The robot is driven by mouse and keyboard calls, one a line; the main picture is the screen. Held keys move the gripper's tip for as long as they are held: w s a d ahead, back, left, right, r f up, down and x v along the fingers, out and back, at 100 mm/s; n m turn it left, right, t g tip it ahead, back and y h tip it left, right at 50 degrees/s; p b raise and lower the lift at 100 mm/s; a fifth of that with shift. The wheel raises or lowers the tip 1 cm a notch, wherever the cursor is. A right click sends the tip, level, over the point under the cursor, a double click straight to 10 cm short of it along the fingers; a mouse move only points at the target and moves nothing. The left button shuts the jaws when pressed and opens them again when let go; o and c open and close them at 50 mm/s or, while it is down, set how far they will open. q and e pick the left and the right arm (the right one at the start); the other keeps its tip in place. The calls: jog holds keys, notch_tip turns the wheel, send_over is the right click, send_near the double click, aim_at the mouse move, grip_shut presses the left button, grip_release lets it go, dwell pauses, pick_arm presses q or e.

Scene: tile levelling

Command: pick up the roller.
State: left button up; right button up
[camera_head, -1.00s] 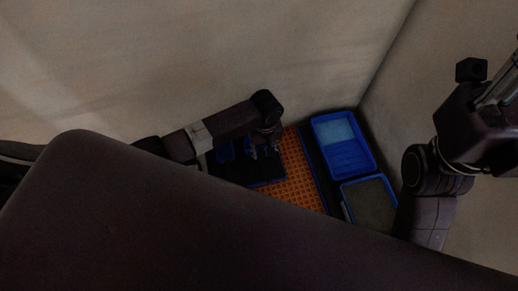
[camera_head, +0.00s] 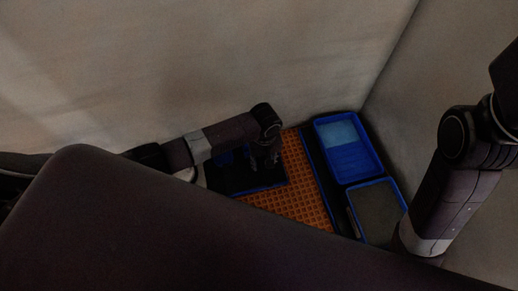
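My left gripper (camera_head: 268,162) hangs down over the right part of the dark tray, near its edge with the orange grid. It is small and dark, and I cannot make out whether its fingers are apart or closed. A blue item (camera_head: 226,158) lies on the dark tray, partly behind my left arm; I cannot tell if it is the roller. No roller can be clearly made out. My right arm comes down at the right beside the grey-filled blue tray; its gripper is hidden behind the large dark body part in front.
An orange grid mat (camera_head: 304,190) lies right of the dark tray (camera_head: 240,184). Two blue trays stand further right: one with a light blue area (camera_head: 350,159), one filled with grey material (camera_head: 377,209). Pale walls close off the back and right.

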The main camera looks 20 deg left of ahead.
pick_arm(q)
grip_shut()
jog(key=shift+r, duration=0.2)
dwell(0.3)
